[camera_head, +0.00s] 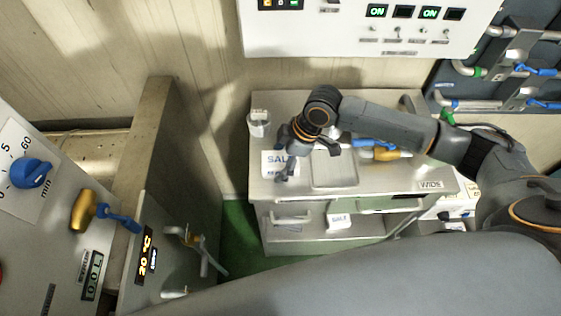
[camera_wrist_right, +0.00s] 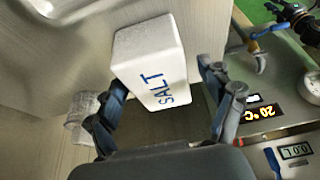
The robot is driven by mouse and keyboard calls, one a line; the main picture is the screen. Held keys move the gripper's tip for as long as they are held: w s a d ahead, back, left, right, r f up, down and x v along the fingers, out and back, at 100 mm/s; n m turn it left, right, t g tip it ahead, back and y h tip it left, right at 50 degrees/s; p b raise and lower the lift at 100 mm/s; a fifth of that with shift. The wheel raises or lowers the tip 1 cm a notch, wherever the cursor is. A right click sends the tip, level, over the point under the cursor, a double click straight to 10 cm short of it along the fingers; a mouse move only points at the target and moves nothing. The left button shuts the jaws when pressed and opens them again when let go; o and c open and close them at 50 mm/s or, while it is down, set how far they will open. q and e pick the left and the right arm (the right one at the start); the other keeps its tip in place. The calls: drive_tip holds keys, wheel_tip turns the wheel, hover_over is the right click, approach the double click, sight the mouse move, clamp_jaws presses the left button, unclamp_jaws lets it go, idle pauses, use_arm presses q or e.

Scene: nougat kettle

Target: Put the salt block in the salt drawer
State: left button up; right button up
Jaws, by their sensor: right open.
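The white salt block (camera_wrist_right: 150,58) with blue SALT lettering shows in the right wrist view, ahead of and partly between my fingers. My right gripper (camera_wrist_right: 163,88) is open, with one finger to each side of the block; I cannot see contact. In the head view, my right gripper (camera_head: 286,168) points down over the left part of the steel cabinet top, beside a white SALT-lettered face (camera_head: 272,163). A white SALT label (camera_head: 339,220) is on the cabinet front below, by a handle (camera_head: 290,218). How far that drawer is open is unclear. My left gripper is not in view.
The steel cabinet top (camera_head: 400,178) also holds a shallow tray (camera_head: 334,170), a white item (camera_head: 259,122) at the back left and a blue-and-gold tool (camera_head: 385,153). A control panel (camera_head: 55,210) stands at left. Green floor (camera_head: 238,225) shows between them.

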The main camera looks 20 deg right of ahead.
drive_tip(key=c, duration=1.6)
clamp_jaws()
